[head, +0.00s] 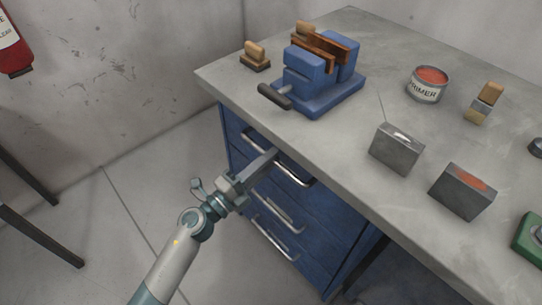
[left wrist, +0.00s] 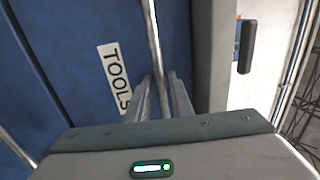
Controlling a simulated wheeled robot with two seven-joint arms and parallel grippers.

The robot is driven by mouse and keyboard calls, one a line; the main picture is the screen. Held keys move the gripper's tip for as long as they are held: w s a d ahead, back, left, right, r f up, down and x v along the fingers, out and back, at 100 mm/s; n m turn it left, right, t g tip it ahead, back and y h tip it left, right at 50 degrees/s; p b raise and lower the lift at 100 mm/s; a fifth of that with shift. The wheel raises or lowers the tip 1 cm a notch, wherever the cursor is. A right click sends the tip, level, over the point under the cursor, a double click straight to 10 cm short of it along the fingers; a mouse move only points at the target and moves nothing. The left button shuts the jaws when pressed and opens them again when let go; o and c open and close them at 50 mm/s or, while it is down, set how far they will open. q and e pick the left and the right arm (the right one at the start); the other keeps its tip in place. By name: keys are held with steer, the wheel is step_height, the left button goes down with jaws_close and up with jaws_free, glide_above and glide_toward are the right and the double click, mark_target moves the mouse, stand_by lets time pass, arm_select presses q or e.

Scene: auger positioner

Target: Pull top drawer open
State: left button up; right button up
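The blue drawer cabinet (head: 335,236) stands under the grey workbench. The top drawer's metal handle (head: 298,177) is just below the bench edge, and the drawer front looks flush or nearly so. My left gripper (head: 268,158) reaches the handle from the left, partly covering it. In the left wrist view the handle bar (left wrist: 153,38) runs between the two close-set fingers (left wrist: 160,95), which look shut on it. A white "TOOLS" label (left wrist: 114,78) shows on the blue drawer front beside the bar. My right gripper is in neither view.
Lower drawer handles (head: 277,212) sit beneath. On the bench (head: 375,75) are a blue vise (head: 315,95) with its bar near the edge, a primer tin (head: 428,85), metal blocks (head: 396,149) and brushes. The floor (head: 95,220) left of the cabinet is clear.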

arm_select(q)
steer(key=shift+w+d+r, duration=0.1)
steer(key=shift+w+d, duration=0.25)
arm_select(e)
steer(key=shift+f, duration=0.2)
arm_select(q)
jaws_close()
steer(key=shift+s+a, duration=0.1)
